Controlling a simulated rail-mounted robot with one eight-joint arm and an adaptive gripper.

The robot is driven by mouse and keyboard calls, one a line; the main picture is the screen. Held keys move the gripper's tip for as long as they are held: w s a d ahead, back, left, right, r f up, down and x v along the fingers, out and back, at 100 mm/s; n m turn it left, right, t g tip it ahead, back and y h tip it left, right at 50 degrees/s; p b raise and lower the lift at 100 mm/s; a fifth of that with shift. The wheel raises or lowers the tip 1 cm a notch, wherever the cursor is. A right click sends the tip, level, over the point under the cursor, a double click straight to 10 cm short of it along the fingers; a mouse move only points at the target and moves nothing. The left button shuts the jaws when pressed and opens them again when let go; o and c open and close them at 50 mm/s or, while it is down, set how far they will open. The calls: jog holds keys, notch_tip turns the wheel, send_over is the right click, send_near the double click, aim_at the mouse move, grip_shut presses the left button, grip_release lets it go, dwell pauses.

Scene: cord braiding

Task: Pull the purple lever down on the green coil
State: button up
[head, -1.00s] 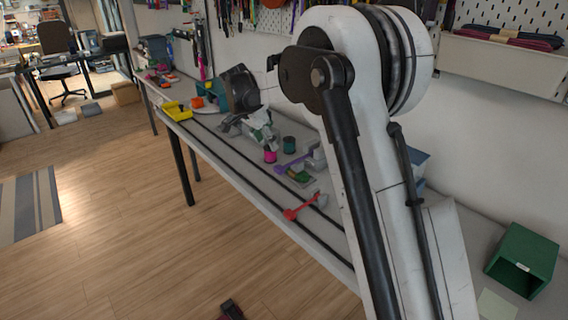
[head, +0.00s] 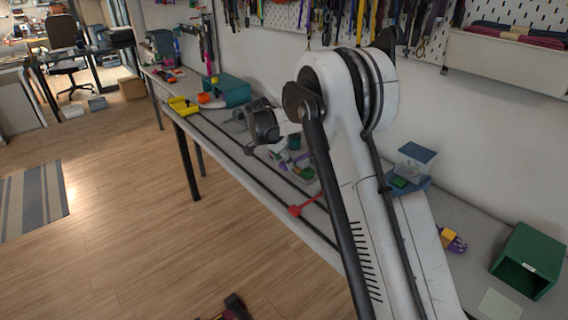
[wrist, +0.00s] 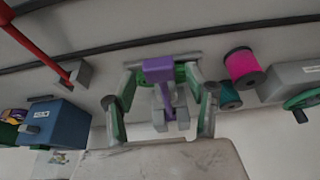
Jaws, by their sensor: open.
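In the wrist view the purple lever (wrist: 160,70) has a block-shaped handle and a stem running to a grey bracket (wrist: 172,120). The green coil (wrist: 181,73) shows in part behind the handle; the rest is hidden. My gripper (wrist: 163,68) is open, with one finger on each side of the lever. A gap shows between each finger and the handle. In the head view my wrist is over the same part of the bench, and the lever is too small and covered to make out clearly.
A pink spool (wrist: 243,68) and a teal spool (wrist: 229,95) stand close to the right finger. A red lever (wrist: 45,45) and a blue box (wrist: 57,122) are to the left. A green wheel (wrist: 302,99) sits at the far right. A green bin (head: 525,260) stands on the bench.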

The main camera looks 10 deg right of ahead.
jog(key=shift+w+d+f, duration=0.1)
jog(key=shift+d+f, duration=0.1)
jog(key=shift+f, duration=0.4)
grip_shut()
